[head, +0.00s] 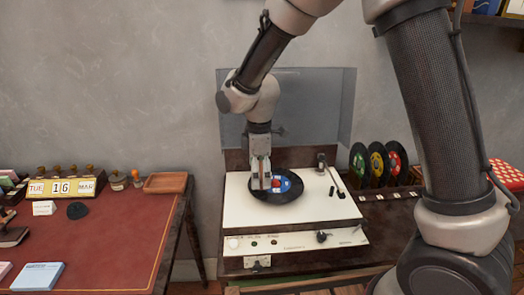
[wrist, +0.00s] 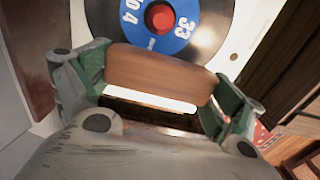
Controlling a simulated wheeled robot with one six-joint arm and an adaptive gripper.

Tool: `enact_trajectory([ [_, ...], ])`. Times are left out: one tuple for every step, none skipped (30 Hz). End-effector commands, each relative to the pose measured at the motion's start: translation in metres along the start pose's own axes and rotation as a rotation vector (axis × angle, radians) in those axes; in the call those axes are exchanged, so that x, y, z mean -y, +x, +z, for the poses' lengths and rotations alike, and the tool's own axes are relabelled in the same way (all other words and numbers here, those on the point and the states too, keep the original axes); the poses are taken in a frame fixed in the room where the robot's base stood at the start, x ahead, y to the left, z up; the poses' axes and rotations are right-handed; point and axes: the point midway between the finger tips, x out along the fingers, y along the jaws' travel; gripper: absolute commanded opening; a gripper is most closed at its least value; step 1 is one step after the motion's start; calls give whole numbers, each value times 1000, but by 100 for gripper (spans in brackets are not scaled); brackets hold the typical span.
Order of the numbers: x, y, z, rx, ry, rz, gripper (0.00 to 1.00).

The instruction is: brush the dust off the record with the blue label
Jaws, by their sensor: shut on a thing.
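The record with the blue label (head: 290,193) lies flat on the white record player (head: 325,205) in the head view. It is black, and its blue label has a red centre. In the wrist view the record (wrist: 215,22) fills the top, with white figures on the label. My gripper (head: 261,170) is over the left part of the record and shut on a brush with a brown wooden back (wrist: 160,75). The brush's underside is hidden, so I cannot tell whether it touches the record. Dust cannot be made out.
The player's clear lid (head: 318,105) stands open behind. The tonearm (head: 338,182) is at the record's right. Several records stand in a rack (head: 376,165) further right. A red-topped desk (head: 110,240) with a calendar (head: 61,188) and wooden tray (head: 166,182) is at left.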

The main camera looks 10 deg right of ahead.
Motion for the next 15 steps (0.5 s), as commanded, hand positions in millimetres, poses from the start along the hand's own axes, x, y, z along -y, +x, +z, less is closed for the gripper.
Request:
enact_trajectory([
  [0,-5,0,-1,1,1,71],
  [0,-7,0,-1,2,1,71],
  [-1,-11,0,-1,3,2,71],
  [-1,-14,-1,-2,3,2,71],
  [-1,-17,0,-1,4,2,71],
  [-1,-20,0,-1,5,2,71],
  [-1,-23,0,-2,6,2,71],
  [-1,-26,0,-2,6,2,71],
  [0,-29,0,-1,7,2,71],
  [0,-32,0,-1,8,1,71],
  [0,-35,0,-1,9,2,71],
  [0,-38,0,-2,10,2,71],
  [0,-41,0,-1,10,2,71],
  [0,-43,0,-1,11,1,71],
  [0,-46,0,-1,12,1,71],
])
